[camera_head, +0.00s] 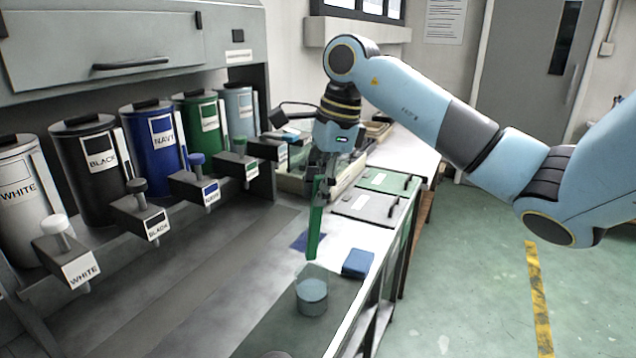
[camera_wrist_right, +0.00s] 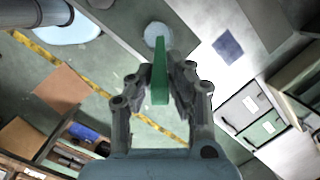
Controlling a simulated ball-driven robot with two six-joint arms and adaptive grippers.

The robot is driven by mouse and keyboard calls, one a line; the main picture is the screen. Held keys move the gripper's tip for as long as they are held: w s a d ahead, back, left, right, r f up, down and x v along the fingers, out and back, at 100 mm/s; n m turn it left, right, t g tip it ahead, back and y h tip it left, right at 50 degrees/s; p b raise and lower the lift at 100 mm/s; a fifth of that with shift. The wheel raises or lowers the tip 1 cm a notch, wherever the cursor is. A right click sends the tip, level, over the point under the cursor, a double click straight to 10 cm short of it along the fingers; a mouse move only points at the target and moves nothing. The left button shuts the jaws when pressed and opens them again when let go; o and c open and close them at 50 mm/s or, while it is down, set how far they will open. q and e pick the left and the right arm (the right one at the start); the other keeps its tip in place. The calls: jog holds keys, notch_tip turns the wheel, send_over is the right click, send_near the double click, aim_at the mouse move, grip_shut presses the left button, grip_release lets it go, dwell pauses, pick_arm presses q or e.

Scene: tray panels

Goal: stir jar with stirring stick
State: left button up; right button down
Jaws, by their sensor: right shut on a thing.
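My right gripper (camera_head: 326,180) is shut on the green stirring stick (camera_head: 315,235), which hangs down nearly upright below it. The jar (camera_head: 312,299) stands on the dark strip of the bench, with clear walls and grey-blue contents low inside. The stick's lower end appears just above the jar's rim; I cannot tell whether it is over the opening or behind it. In the right wrist view, the gripper (camera_wrist_right: 165,85) has its fingers on both sides of the stick (camera_wrist_right: 160,75), with the jar (camera_wrist_right: 156,32) beyond its far end. My left gripper is not in view.
A blue block (camera_head: 358,263) lies right of the jar near the bench edge. A flat navy square (camera_head: 303,241) lies behind. Labelled paint canisters (camera_head: 92,160) and dispensers line the left side. Grey (camera_head: 366,206) and green (camera_head: 384,180) panels are behind right. Bench left of the jar is clear.

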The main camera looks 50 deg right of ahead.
aim_at(319, 235)
jog(key=x, duration=0.1)
jog(key=b+x, duration=0.1)
jog(key=shift+s+d+f, duration=0.1)
jog(key=shift+f, duration=0.6)
jog(key=b+x, duration=0.2)
jog(key=b, duration=0.1)
jog(key=b+x, duration=0.2)
jog(key=shift+s+d+f, duration=0.15)
jog(key=shift+s+d, duration=0.15)
jog(key=shift+s, duration=0.1)
pick_arm(q)
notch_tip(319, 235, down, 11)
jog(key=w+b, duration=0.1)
jog(key=b, duration=0.4)
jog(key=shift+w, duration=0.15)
pick_arm(e)
jog(key=x, duration=0.4)
jog(key=shift+s+d+f, duration=0.3)
jog(key=shift+f, duration=0.1)
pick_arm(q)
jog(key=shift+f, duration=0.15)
